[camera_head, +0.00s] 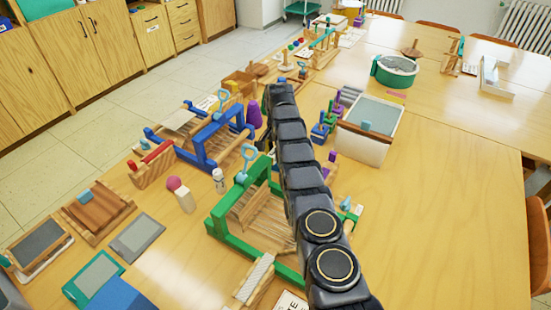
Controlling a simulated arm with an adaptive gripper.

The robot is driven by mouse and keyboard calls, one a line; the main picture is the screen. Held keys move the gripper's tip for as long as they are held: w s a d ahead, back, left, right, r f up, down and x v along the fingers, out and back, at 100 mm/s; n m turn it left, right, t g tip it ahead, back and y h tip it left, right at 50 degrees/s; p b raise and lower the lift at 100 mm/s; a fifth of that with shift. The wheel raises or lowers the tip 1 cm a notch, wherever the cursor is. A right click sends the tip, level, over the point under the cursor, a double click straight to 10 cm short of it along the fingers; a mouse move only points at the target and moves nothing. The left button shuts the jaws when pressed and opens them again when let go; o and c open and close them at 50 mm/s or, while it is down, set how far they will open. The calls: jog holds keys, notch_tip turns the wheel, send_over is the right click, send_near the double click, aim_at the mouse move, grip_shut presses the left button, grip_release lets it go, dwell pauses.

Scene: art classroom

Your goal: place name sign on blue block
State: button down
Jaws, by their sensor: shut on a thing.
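My arm reaches from the bottom right up to the middle of the table. Its jaws are hidden behind its own links, and only a small dark part shows beside the purple figure (254,114). What the jaws hold cannot be seen. I cannot make out a name sign for certain; a white card with dark print (291,301) is cut off at the bottom edge. A small light-blue block (366,126) lies on a grey-topped box (378,112). Another small blue block (85,197) lies on a wooden board (104,214) at the left.
A green loom frame (219,221) stands left of my arm, with a blue frame (205,156) behind it. Grey panels (137,237) lie along the left edge. A green round tub (394,71) stands at the back. The table's right side (450,190) is clear.

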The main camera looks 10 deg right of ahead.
aim_at(275, 159)
jog(key=shift+f, duration=1.35)
jog(key=shift+f, duration=0.15)
jog(key=c, duration=1)
grip_release()
